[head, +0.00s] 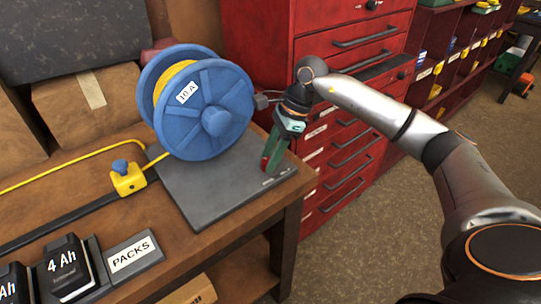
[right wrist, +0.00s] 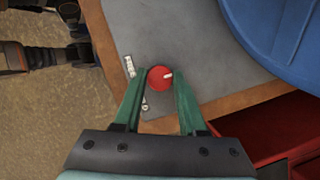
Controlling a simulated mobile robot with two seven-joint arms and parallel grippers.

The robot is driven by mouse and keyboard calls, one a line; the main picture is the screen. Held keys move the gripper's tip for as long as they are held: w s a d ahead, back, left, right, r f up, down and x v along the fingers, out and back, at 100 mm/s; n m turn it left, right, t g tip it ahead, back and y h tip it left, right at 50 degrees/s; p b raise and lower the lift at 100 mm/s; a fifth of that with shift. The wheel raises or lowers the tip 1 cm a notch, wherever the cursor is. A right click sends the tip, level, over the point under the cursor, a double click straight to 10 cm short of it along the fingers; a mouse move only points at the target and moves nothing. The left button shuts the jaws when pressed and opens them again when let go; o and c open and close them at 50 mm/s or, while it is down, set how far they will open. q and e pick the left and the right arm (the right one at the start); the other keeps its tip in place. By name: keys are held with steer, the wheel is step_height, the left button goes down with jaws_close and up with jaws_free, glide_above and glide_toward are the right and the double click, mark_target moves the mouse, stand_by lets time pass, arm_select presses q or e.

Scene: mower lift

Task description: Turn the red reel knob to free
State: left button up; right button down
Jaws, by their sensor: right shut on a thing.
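The red reel knob (right wrist: 159,78) sits on the grey base plate (head: 205,190) of the blue reel (head: 205,105), near the plate's edge. My right gripper (right wrist: 160,82) points down at the plate with its green fingers shut on the knob, one on each side. The knob's white pointer mark faces right in the right wrist view, away from the white FREE label (right wrist: 129,66). A second label is mostly hidden by the left finger. In the head view my right gripper (head: 270,165) largely hides the knob. My left gripper is not in view.
The reel stands on a wooden bench (head: 80,190) beside a red drawer cabinet (head: 345,60). A yellow cord (head: 70,169) runs left from the reel through a yellow clamp (head: 128,181). Battery packs (head: 68,265) and a PACKS sign (head: 131,255) are at front left.

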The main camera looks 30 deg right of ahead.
stand_by(0.5)
steer(key=shift+c, duration=2.4)
jaws_free()
steer(key=shift+r, duration=0.15)
steer(key=v, duration=1.2)
steer(key=shift+r, duration=0.2)
